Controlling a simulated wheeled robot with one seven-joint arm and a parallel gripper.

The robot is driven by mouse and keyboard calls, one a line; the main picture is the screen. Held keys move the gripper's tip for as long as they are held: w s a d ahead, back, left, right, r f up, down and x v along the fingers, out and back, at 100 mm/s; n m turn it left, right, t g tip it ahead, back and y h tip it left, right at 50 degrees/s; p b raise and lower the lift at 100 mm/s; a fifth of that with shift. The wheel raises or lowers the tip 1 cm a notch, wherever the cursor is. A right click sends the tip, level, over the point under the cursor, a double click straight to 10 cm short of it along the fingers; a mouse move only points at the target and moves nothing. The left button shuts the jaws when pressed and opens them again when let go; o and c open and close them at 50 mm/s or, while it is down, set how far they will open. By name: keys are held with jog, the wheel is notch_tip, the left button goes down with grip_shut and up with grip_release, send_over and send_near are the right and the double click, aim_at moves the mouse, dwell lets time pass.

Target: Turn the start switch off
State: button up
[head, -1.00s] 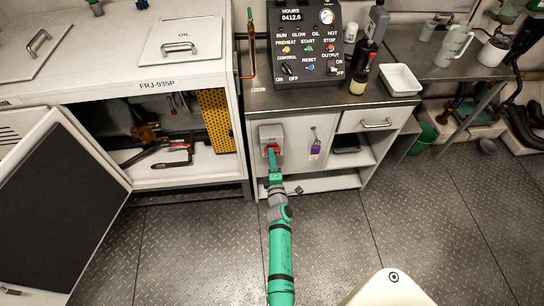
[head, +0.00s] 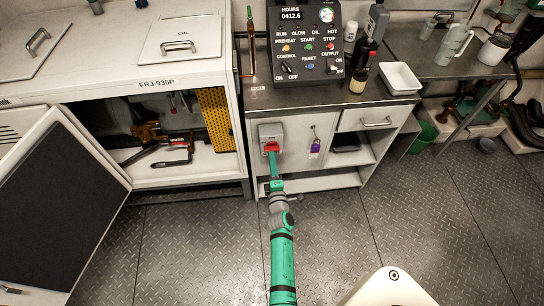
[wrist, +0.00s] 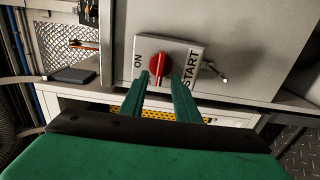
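The start switch is a grey box (head: 263,132) on the cabinet front under the control panel, with a red knob (head: 272,147). In the wrist view the box face (wrist: 190,47) reads ON on the left and START on the right. The red knob (wrist: 159,68) stands roughly upright between these words; I cannot tell which mark it is set to. My gripper (wrist: 160,80) is open, with one finger on each side of the knob's near end and gaps beside it. In the head view my gripper (head: 272,158) is in front of the box. Lettering below ON is partly hidden.
A purple padlock (head: 315,146) hangs on the cabinet right of the switch. The control panel (head: 306,45) stands on the counter above. The open cabinet door (head: 60,190) is at left. The floor around my arm is clear.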

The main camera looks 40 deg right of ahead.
jog(key=v, duration=0.7)
jog(key=shift+s, duration=0.3)
jog(key=shift+a, duration=0.2)
jog(key=s+a+r+m+y, duration=0.1)
jog(key=s+a+m+y, duration=0.2)
jog(key=s+a, duration=0.65)
jog(key=s+a+r+m+y, duration=0.2)
jog(key=s+a, duration=0.3)
jog(key=a, duration=0.9)
jog(key=s+a+r+m+y, duration=0.4)
jog(key=s+a+r+m, duration=0.2)
jog(key=s+a+r, duration=0.4)
jog(key=s+r, duration=0.2)
jog(key=s, duration=0.2)
jog(key=shift+s+a+r+m+y, duration=0.2)
jog(key=shift+a+r+m+y, duration=0.1)
jog(key=shift+a+r+m, duration=0.1)
jog(key=shift+d, duration=0.2)
